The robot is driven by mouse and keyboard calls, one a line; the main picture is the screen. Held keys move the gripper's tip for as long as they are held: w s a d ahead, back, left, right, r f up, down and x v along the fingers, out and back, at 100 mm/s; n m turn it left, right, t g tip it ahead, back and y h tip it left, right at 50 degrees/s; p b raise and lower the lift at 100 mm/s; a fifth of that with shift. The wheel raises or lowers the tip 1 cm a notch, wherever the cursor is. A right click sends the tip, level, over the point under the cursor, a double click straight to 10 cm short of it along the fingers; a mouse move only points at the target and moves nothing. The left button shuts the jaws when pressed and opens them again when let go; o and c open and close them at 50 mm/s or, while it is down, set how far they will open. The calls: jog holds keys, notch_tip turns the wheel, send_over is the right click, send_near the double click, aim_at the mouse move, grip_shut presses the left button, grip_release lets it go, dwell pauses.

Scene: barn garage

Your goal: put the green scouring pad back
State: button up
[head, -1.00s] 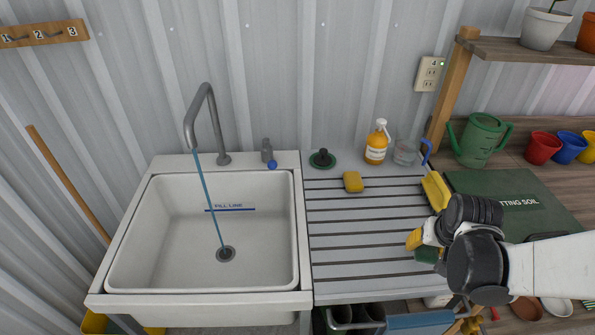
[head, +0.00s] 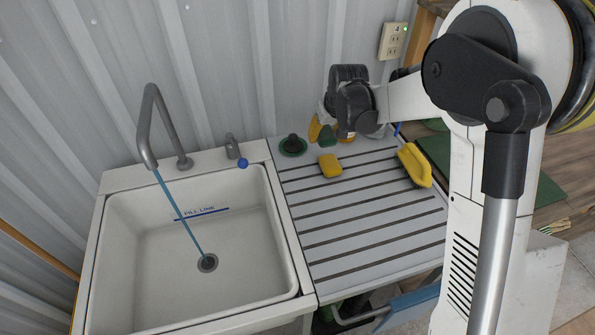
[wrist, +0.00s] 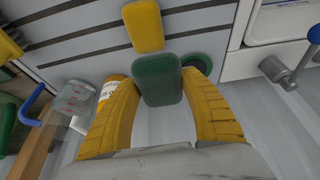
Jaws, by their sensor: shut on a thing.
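My gripper (head: 327,133) is over the back of the grey drainboard (head: 365,221), its yellow fingers shut on the green scouring pad (head: 327,138). In the wrist view the pad (wrist: 158,78) stands out between the two fingertips (wrist: 156,85). The pad is behind the small yellow sponge (head: 330,165), apart from it in the head view. The sponge also shows past the pad in the wrist view (wrist: 144,25). I cannot tell whether the pad touches the board.
A dark stopper on a green disc (head: 293,146) is just left of the gripper. A yellow item (head: 414,166) lies to the right. An orange bottle (wrist: 108,90) and a clear cup (wrist: 75,102) are close beside one finger. The sink (head: 190,250) is left; the front board is clear.

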jog(key=b, duration=0.3)
send_over(299, 173)
jog(key=f, duration=0.3)
jog(key=s+f, duration=0.1)
jog(key=f, duration=0.1)
jog(key=shift+f, duration=0.35)
jog(key=shift+f+b, duration=0.75)
jog(key=shift+f, duration=1.2)
jog(key=shift+f, duration=0.2)
jog(key=o, duration=1.1)
jog(key=shift+r, duration=0.1)
jog(key=shift+r, duration=0.3)
jog(key=p+v, duration=0.4)
jog(key=v, duration=0.7)
jog(key=shift+s+d+r, duration=0.2)
jog(key=shift+s+r, duration=0.05)
jog(key=shift+r, duration=0.1)
